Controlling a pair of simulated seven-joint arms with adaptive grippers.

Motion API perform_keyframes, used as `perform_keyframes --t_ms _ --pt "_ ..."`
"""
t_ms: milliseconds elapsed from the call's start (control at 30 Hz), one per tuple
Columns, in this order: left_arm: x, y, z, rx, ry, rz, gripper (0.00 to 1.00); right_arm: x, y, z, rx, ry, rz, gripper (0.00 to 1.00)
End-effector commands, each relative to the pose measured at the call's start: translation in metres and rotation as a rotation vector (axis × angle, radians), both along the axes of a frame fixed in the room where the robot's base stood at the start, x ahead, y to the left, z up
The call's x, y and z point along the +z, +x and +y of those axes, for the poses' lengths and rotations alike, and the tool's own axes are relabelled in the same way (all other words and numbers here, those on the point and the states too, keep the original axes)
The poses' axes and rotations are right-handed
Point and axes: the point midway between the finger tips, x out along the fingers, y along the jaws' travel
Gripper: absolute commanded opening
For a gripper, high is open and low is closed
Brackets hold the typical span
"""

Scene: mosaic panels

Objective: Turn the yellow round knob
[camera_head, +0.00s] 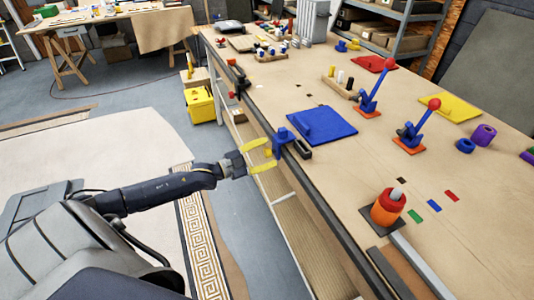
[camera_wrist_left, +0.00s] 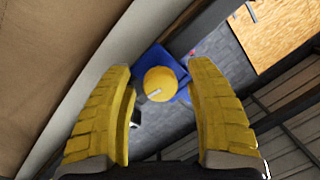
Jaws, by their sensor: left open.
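The yellow round knob (camera_wrist_left: 161,84) shows in the left wrist view, with a short pale mark on its face. It sits on a blue mount (camera_wrist_left: 150,60), which also shows at the near-left edge of the table in the head view (camera_head: 283,135). My left gripper (camera_head: 272,153) is open, its yellow fingers pointing at the mount. In the left wrist view the knob appears between the two fingers, with a visible gap on each side; I cannot tell how far ahead of the tips it lies. The knob is hard to make out in the head view. My right gripper is not in view.
The wooden table (camera_head: 460,240) carries a blue panel (camera_head: 322,125) beside the mount, a dark block (camera_head: 302,149) at the edge, blue levers with red balls (camera_head: 434,104), and a red-orange cylinder (camera_head: 388,207). A yellow box (camera_head: 200,105) stands below the table edge.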

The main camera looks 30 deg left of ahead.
Motion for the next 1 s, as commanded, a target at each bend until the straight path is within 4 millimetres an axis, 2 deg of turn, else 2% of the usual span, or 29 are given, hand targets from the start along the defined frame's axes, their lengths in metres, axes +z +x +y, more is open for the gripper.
perform_keyframes --t_ms 200,667,833,1000 --pt "-0.0002 0.0 -0.0001 0.0 0.0 0.0 0.54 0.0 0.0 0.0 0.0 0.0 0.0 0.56" --pt "-0.0003 -0.0002 0.0001 0.0 0.0 0.0 0.0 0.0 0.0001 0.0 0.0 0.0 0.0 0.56" --pt "-0.0004 -0.0002 0.0001 0.0 -0.015 0.012 0.0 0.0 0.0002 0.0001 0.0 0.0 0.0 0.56" --pt "-0.0007 -0.0003 -0.0001 0.0 -0.112 0.079 0.0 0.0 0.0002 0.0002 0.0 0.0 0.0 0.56"
